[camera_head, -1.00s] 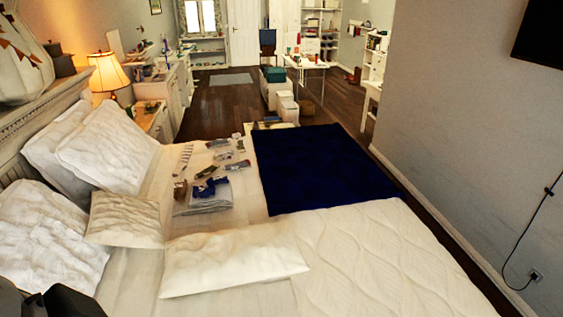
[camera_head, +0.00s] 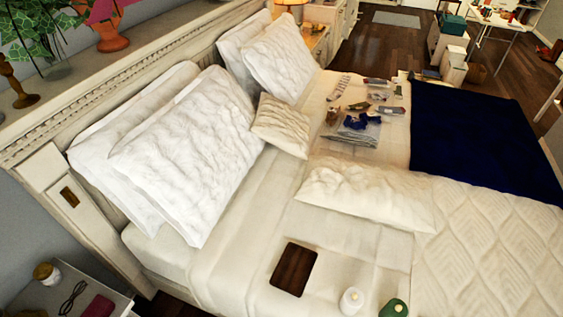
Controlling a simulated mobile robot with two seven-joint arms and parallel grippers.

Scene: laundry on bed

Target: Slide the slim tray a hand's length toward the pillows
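A slim dark brown tray (camera_head: 293,268) lies flat near the front of the bed, on the pale sheet. White pillows (camera_head: 185,165) lean against the headboard to its upper left. More white pillows (camera_head: 283,55) lean further back, with a small cream cushion (camera_head: 281,124) in front of them. A long white pillow (camera_head: 366,192) lies flat beyond the tray. Bare sheet lies between the tray and the near pillows. Neither of my grippers shows in the head view now.
A white candle-like item (camera_head: 351,300) and a green one (camera_head: 393,308) stand right of the tray. Folded cloths (camera_head: 352,136) and small items lie further back, beside a dark blue blanket (camera_head: 480,145). A nightstand (camera_head: 62,290) with glasses stands at the lower left.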

